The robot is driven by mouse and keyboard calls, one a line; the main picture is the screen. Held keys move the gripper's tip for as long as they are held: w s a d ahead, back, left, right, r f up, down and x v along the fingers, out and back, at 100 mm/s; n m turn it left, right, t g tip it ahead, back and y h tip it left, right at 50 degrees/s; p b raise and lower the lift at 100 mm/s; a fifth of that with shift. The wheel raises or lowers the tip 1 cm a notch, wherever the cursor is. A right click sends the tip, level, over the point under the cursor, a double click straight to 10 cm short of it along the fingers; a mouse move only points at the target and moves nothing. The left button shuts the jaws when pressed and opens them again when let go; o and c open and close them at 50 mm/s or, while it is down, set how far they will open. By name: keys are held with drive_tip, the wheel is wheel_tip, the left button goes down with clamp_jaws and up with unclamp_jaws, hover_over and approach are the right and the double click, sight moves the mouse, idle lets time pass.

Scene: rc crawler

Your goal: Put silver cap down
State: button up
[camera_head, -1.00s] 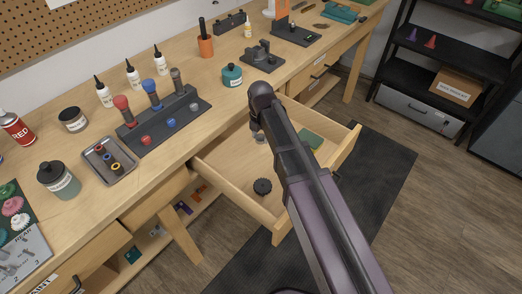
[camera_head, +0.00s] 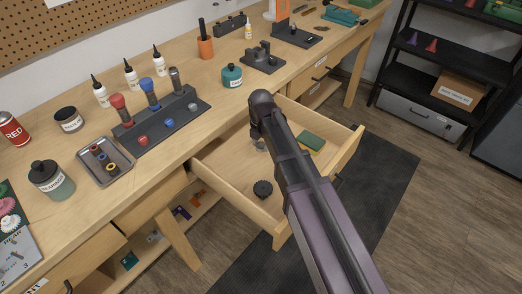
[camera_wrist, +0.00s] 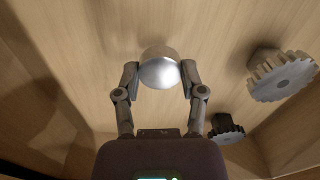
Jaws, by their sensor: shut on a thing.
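The silver cap (camera_wrist: 160,73) is a round, shiny, pale metal piece. In the wrist view it sits between the two fingertips of my gripper (camera_wrist: 160,70), which is shut on it. Bare wood lies behind the cap. In the head view my gripper (camera_head: 259,144) is over the open drawer (camera_head: 234,186), mostly hidden by my own arm, and the cap cannot be made out there. I cannot tell whether the cap touches the drawer floor.
A black gear (camera_head: 263,189) lies in the drawer's near part, a green block (camera_head: 311,141) farther back. The wrist view shows a large grey gear (camera_wrist: 281,76) and a dark gear (camera_wrist: 226,129) at right. A dark rack (camera_head: 160,122) stands on the bench.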

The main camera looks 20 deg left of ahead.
sight(261, 145)
drive_tip(key=shift+f+b, duration=0.65)
drive_tip(key=shift+f, duration=0.35)
drive_tip(key=shift+f, duration=0.1)
drive_tip(key=o, duration=1.1)
drive_tip(key=shift+o, duration=0.2)
drive_tip(key=shift+r, duration=0.2)
wheel_tip(261, 145, up, 12)
drive_tip(key=p, duration=1.2)
